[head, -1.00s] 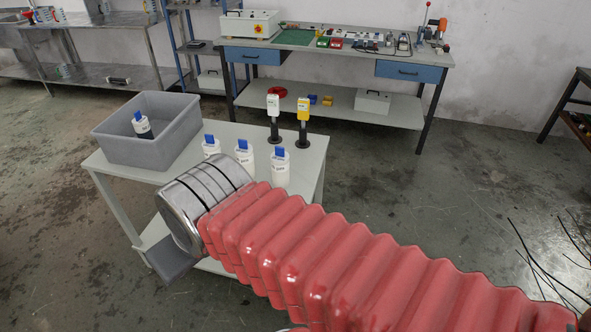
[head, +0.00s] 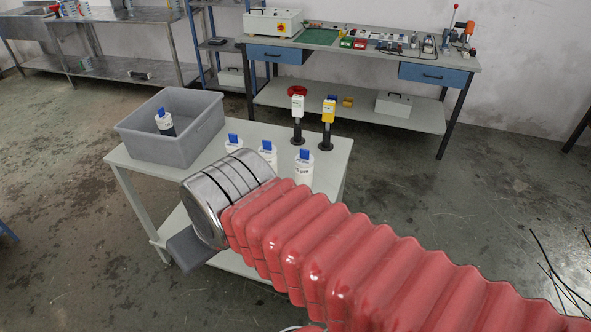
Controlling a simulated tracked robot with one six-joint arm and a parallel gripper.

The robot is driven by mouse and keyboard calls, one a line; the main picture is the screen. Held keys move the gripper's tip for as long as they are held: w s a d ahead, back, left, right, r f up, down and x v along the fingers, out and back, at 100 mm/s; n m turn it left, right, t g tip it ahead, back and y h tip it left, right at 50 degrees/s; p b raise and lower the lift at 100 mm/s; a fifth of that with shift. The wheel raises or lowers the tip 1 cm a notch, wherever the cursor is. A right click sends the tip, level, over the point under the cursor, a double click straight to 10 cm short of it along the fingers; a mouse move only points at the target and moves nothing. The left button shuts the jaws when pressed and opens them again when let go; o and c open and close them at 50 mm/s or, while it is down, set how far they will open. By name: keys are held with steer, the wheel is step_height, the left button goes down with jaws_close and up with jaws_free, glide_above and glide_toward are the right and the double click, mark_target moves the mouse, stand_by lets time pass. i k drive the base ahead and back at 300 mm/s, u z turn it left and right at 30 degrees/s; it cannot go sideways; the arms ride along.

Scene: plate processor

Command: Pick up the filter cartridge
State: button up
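Several white cylinders with blue tops, which look like filter cartridges, are in the head view. One upright cartridge (head: 304,168) stands on the small table (head: 333,160). Two others, a middle cartridge (head: 268,153) and a left cartridge (head: 233,144), stand there partly hidden behind my arm's metal end. Another cartridge (head: 165,122), with a darker lower part, stands in the grey crate. My red ribbed arm reaches in from the lower right and ends in a silver cylinder in front of the table. My gripper's fingers are not visible, so I cannot see what they hold.
The grey crate (head: 143,145) sits at the table's left end. A white-headed device (head: 297,107) and a yellow-headed device (head: 328,112) stand at the back of the table. A workbench (head: 400,63) stands behind along the wall. Open floor (head: 420,180) lies right of the table.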

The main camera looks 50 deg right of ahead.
mark_target(304, 161)
steer(key=i, duration=0.9)
steer(key=z, duration=0.05)
